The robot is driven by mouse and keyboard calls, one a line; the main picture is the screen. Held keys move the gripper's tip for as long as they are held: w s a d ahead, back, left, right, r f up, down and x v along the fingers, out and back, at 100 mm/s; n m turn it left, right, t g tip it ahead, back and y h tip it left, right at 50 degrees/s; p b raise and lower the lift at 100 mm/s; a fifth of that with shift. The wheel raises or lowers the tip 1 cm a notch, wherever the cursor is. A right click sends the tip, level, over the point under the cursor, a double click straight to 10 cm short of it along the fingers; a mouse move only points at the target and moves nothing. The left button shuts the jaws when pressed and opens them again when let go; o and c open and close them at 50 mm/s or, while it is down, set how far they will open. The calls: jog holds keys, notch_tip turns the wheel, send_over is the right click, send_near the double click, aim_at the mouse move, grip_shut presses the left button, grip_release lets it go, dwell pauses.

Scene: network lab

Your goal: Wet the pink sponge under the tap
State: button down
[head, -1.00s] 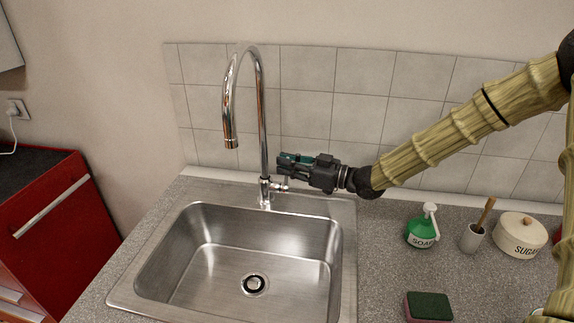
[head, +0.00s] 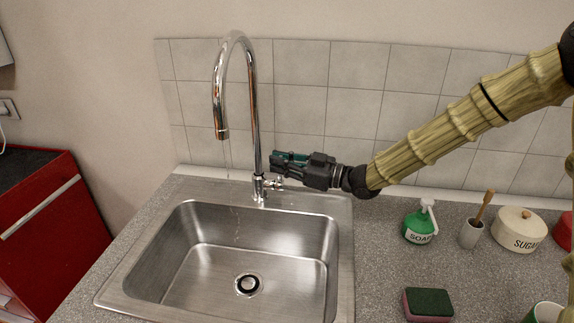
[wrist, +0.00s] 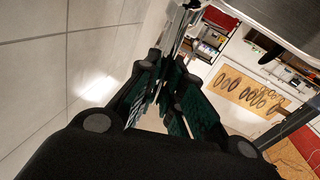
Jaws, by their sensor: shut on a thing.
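The pink sponge (head: 428,305) with a green top lies on the counter to the right of the sink. The chrome tap (head: 254,110) rises behind the sink and its spout arches over the basin. A thin, faint stream of water shows below the spout. My gripper (head: 275,167) is at the tap's base, shut on the tap's small side handle (head: 276,184); its fingers hide part of the grip. In the wrist view the green-padded fingers (wrist: 165,88) close together around the end of a chrome part.
The steel sink (head: 330,290) is empty, with a drain in its floor. A green soap bottle (head: 420,226), a brush cup (head: 471,235) and a sugar pot (head: 519,230) stand at the right. A tiled wall (head: 355,110) is close behind my gripper.

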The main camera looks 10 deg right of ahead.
jog(key=c, duration=1.5)
grip_release()
jog(key=shift+v, duration=3.75)
